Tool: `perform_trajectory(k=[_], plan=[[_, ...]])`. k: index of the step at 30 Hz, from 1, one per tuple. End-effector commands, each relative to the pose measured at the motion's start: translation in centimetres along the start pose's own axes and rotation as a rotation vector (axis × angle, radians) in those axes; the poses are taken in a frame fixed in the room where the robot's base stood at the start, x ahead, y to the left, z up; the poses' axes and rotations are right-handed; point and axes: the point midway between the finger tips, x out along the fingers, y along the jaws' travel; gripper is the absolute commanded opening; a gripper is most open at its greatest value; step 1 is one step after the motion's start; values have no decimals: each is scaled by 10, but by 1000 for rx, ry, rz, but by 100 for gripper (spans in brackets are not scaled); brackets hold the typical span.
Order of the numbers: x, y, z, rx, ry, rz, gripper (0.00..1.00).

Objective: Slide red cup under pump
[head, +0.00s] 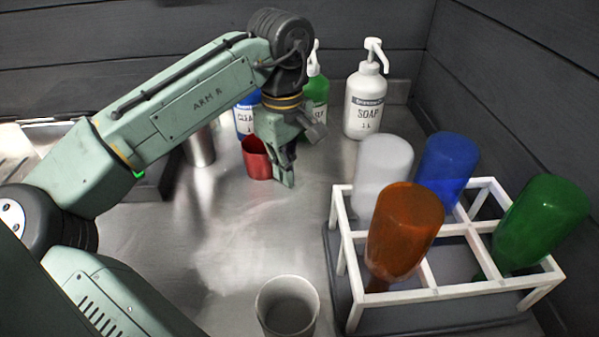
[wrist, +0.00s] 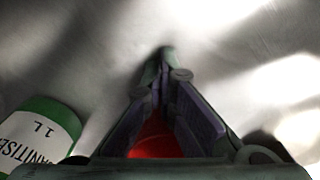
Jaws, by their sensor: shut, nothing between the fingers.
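The red cup (head: 256,158) stands upright on the steel counter, just left of my gripper (head: 286,180) in the head view. My gripper points down with its fingertips together and nothing between them. In the wrist view my gripper (wrist: 164,55) has its tips meeting, and part of the red cup (wrist: 155,143) shows through the gap behind them. I cannot tell whether the fingers touch the cup. Three pump bottles stand behind: white soap (head: 364,105), green sanitiser (head: 315,97), partly hidden by my arm, and blue cleaner (head: 244,117), mostly hidden.
A white rack (head: 347,262) with several upturned coloured bottles stands at the right. A grey cup (head: 287,308) is at the front and a metal cup (head: 199,148) left of the red one. The middle counter (head: 240,230) is clear. Walls close the back and right.

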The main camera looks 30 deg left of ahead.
Motion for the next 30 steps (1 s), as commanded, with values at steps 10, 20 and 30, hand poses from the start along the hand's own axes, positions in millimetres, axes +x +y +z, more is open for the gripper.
perform_trajectory(k=[10,20,30], plan=[[0,0,-32,-1,0,-2,0],[-4,0,-32,0,0,-1,0],[-67,0,-32,-2,2,-1,0]])
